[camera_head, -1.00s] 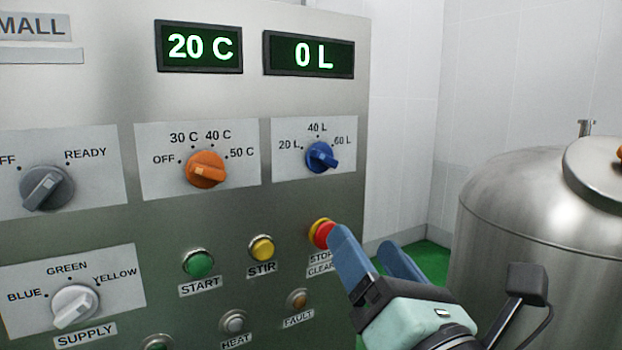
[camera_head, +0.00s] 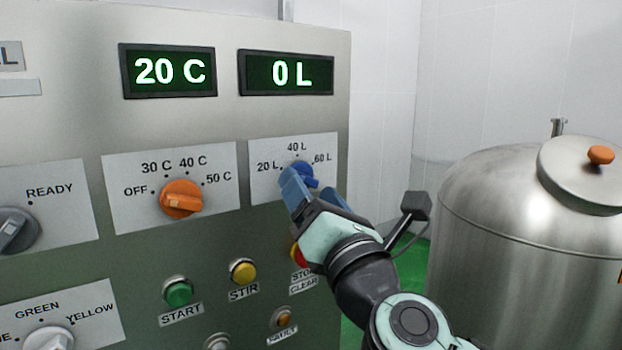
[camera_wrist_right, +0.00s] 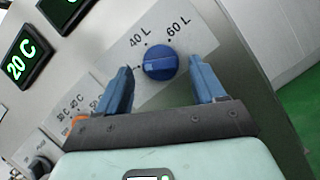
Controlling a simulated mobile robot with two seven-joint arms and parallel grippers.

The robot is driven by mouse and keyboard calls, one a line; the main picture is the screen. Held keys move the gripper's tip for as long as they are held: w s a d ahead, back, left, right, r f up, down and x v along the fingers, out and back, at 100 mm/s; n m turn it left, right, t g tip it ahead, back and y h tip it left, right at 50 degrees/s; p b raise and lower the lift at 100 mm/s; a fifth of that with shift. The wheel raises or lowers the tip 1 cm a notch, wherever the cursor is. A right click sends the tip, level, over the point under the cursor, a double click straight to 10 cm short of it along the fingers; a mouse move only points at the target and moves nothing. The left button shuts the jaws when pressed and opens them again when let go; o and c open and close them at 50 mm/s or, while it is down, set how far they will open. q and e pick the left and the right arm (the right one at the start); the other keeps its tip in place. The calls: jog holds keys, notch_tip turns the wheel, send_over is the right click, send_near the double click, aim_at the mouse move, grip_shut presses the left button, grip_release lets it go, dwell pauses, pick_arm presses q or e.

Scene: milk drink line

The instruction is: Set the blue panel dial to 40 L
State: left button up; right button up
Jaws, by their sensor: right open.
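The blue dial (camera_head: 304,169) is on a white plate (camera_head: 262,188) marked 20 L, 40 L and 60 L. The display (camera_head: 287,73) above it reads 0 L. My right gripper (camera_head: 308,183) is open in front of the dial and partly covers it. In the right wrist view, the dial (camera_wrist_right: 160,61) shows between the two blue fingertips (camera_wrist_right: 160,68), with a visible gap on each side. Its ridge lies roughly across the picture, below the 40 L and 60 L marks. I cannot tell which mark it points to. My left gripper is not in view.
The orange temperature dial (camera_head: 181,199) sits left of the blue dial, under a 20 C display (camera_head: 168,71). Green start (camera_head: 178,292) and yellow stir (camera_head: 243,271) buttons are below. The red stop button (camera_head: 297,256) is partly behind my gripper. A steel tank (camera_head: 500,240) stands at right.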

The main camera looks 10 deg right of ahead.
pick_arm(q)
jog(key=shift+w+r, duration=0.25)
pick_arm(e)
jog(key=shift+w+r, duration=0.15)
jog(key=shift+w, duration=0.35)
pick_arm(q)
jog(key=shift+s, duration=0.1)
pick_arm(e)
jog(key=shift+s, duration=0.1)
jog(key=c, duration=1.1)
jog(key=shift+o, duration=0.2)
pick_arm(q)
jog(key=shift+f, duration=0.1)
pick_arm(e)
jog(key=shift+a+m, duration=0.1)
jog(key=shift+m, duration=0.4)
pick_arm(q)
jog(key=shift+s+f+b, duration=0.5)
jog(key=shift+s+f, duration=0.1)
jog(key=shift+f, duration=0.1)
pick_arm(e)
jog(key=shift+s+a+r+m+g+h, duration=0.15)
jog(key=shift+m+g+h, duration=0.45)
jog(key=shift+m, duration=1.45)
jog(key=shift+w+r+m+g+h, duration=0.15)
jog(key=shift+m+g+h, duration=0.5)
jog(key=shift+m, duration=1.45)
jog(key=shift+s+a+r+m+g+h, duration=0.15)
jog(key=shift+m+g+h, duration=0.45)
jog(key=shift+m, duration=1.45)
